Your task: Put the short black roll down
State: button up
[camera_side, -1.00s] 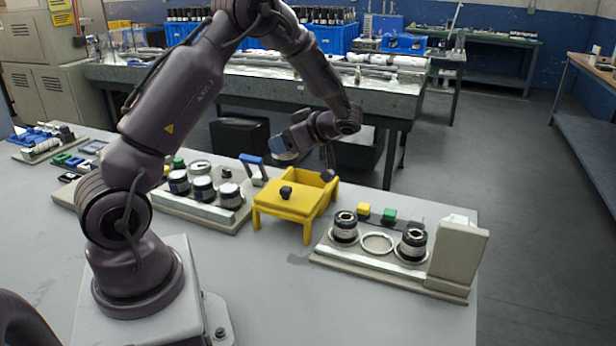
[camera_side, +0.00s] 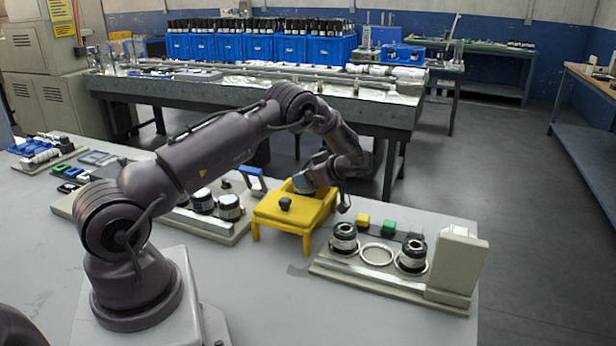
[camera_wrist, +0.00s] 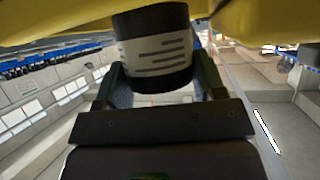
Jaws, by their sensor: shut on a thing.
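The short black roll (camera_wrist: 153,48), with black ends and a printed white label, sits between my gripper's fingers (camera_wrist: 158,78) in the wrist view. The fingers are shut on its sides. The roll is hidden there. Yellow surface (camera_wrist: 235,22) lies close beyond the roll in the wrist view; I cannot tell whether they touch.
At right, a beige base (camera_side: 385,276) holds two dark rolls (camera_side: 344,238) (camera_side: 411,255) around an empty ring (camera_side: 377,254), beside an upright block (camera_side: 458,262).

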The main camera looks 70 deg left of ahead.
jog(key=shift+f, duration=0.5)
